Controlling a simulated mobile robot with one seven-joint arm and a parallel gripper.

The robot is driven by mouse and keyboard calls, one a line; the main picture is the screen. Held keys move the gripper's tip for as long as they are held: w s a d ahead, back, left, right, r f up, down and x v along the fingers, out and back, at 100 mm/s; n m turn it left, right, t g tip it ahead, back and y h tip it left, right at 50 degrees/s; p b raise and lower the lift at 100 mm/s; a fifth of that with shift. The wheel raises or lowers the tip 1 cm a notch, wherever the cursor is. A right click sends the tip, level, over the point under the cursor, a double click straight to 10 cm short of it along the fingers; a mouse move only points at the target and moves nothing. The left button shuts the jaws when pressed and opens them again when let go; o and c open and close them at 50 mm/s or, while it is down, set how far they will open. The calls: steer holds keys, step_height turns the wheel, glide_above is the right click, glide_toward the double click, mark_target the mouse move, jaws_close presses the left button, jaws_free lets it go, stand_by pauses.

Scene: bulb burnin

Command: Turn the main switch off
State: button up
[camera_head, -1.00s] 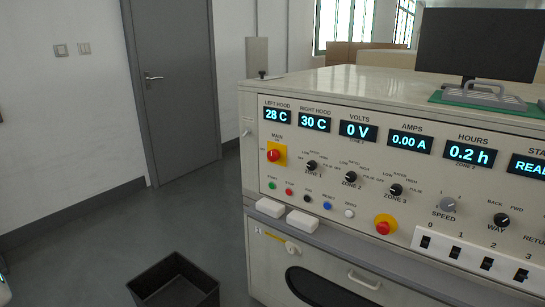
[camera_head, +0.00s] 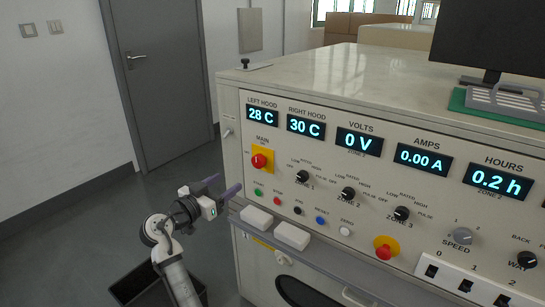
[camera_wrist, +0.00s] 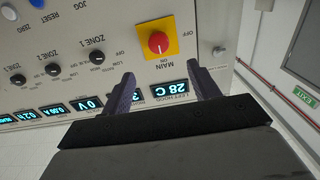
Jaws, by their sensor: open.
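The main switch (camera_head: 259,161) is a red rotary knob on a yellow plate, at the upper left of the cream control panel below the left hood display. It also shows in the wrist view (camera_wrist: 158,42), upside down, beyond and roughly between the two fingers. "MAIN" is printed beside the plate; the exact knob angle is too small to read. My gripper (camera_head: 226,187) is open and empty, left of and a little below the switch in the head view. Its fingers also show in the wrist view (camera_wrist: 162,78), apart from the knob.
A red button on a yellow base (camera_head: 384,250) sits lower on the panel. Zone knobs, small coloured buttons and two white blocks (camera_head: 257,217) are near the switch. A black bin (camera_head: 128,285) stands on the floor. A grey door (camera_head: 158,75) is behind, with open floor before it.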

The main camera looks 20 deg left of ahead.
mark_target(256, 163)
steer(key=p+x, duration=0.3)
steer(key=x, duration=1)
steer(key=shift+w+d, duration=0.25)
steer(key=shift+d, duration=0.05)
steer(key=c, duration=1)
